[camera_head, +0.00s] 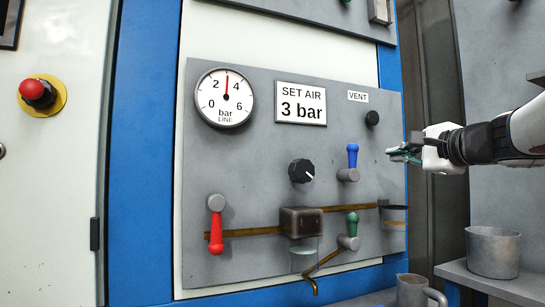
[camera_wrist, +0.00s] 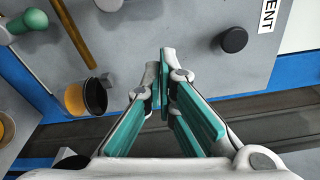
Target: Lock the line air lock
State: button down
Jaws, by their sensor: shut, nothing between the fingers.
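A grey panel (camera_head: 260,160) carries the air controls, and no part is labelled as a lock. A red lever (camera_head: 216,232) at lower left hangs down from its grey hub. A blue lever (camera_head: 352,155) points up, and a green lever (camera_head: 352,224) below it also points up. A black knob (camera_head: 301,171) sits mid-panel. The line gauge (camera_head: 225,98) needle stands near 3 bar. My gripper (camera_head: 394,151) is shut and empty at the panel's right edge. In the wrist view its teal fingers (camera_wrist: 165,58) meet, left of the black vent button (camera_wrist: 233,39).
A brass pipe (camera_head: 255,231) crosses the low panel through a dark block (camera_head: 302,222). A spout (camera_head: 316,284) hangs below. A metal mug (camera_head: 411,291) and a pot (camera_head: 492,252) stand at lower right. A red emergency button (camera_head: 36,91) is far left.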

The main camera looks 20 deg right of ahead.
jog(key=shift+s+a, duration=0.15)
jog(key=shift+s, duration=0.95)
